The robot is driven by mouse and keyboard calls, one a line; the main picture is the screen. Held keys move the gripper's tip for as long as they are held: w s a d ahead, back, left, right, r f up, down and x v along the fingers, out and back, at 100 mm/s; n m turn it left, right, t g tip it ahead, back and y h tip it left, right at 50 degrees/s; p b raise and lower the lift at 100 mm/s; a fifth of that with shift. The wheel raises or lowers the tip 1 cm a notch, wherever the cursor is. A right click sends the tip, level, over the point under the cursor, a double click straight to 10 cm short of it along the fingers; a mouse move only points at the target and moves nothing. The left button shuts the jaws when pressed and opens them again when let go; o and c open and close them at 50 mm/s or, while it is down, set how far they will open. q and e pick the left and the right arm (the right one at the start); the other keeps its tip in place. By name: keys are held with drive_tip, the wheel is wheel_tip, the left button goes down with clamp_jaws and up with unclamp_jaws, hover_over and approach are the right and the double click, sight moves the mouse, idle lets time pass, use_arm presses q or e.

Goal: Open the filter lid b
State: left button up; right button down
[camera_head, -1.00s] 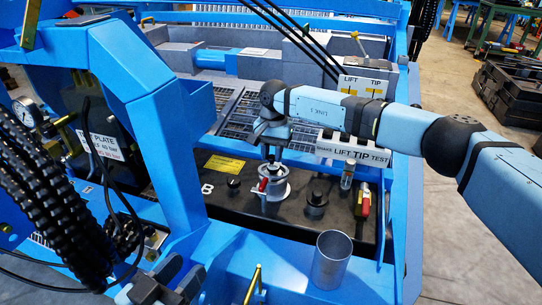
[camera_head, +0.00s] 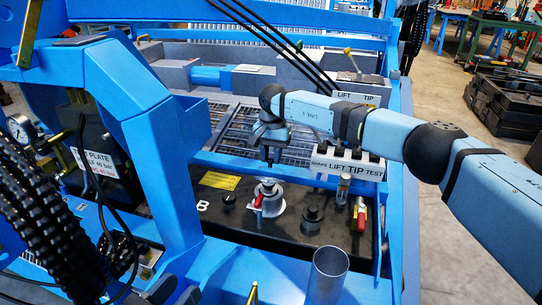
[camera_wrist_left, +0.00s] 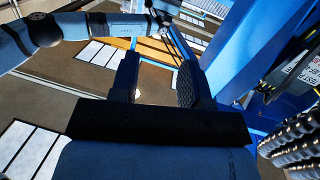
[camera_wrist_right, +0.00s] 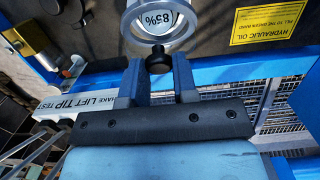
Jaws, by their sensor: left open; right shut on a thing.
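The silver round fitting (camera_head: 268,198) with a red handle stands on the black tank top, right of a letter B. My right gripper (camera_head: 269,150) is above the fitting, shut on a small dark knob-like piece (camera_head: 270,160), apart from the fitting in the head view. The black piece (camera_wrist_right: 158,60) also shows between the fingertips in the right wrist view. I cannot tell whether it is the lid.
A clear grey cylinder (camera_head: 327,272) stands on the blue front ledge. A black cap (camera_head: 312,214) and a red-handled valve (camera_head: 361,215) are right of the fitting. A blue post (camera_head: 165,135) and black hoses (camera_head: 35,215) crowd the left side.

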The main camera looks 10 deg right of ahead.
drive_tip(key=shift+w+d, duration=0.1)
drive_tip(key=c, duration=1.3)
unclamp_jaws()
drive_tip(key=shift+c, duration=0.2)
drive_tip(key=o, duration=0.5)
drive_tip(key=shift+f, duration=0.2)
drive_tip(key=shift+c, duration=0.2)
use_arm(q)
drive_tip(key=shift+w+f, duration=0.1)
drive_tip(key=shift+f, duration=0.15)
drive_tip(key=shift+r, duration=0.1)
use_arm(e)
drive_tip(key=shift+r, duration=0.2)
drive_tip(key=shift+r, duration=0.35)
use_arm(q)
drive_tip(key=shift+n+t, duration=0.5)
drive_tip(key=shift+n, duration=0.3)
drive_tip(key=shift+s+d+r+p, duration=0.1)
drive_tip(key=shift+s+r+p, duration=0.15)
drive_tip(key=shift+r+p, duration=0.85)
drive_tip(key=shift+s+d+r+p, duration=0.1)
drive_tip(key=shift+s+r+p, duration=0.1)
drive_tip(key=shift+r+p, duration=0.9)
use_arm(e)
wheel_tip(320, 180, up, 13)
drive_tip(key=w, duration=0.1)
drive_tip(key=shift+w+d, duration=0.25)
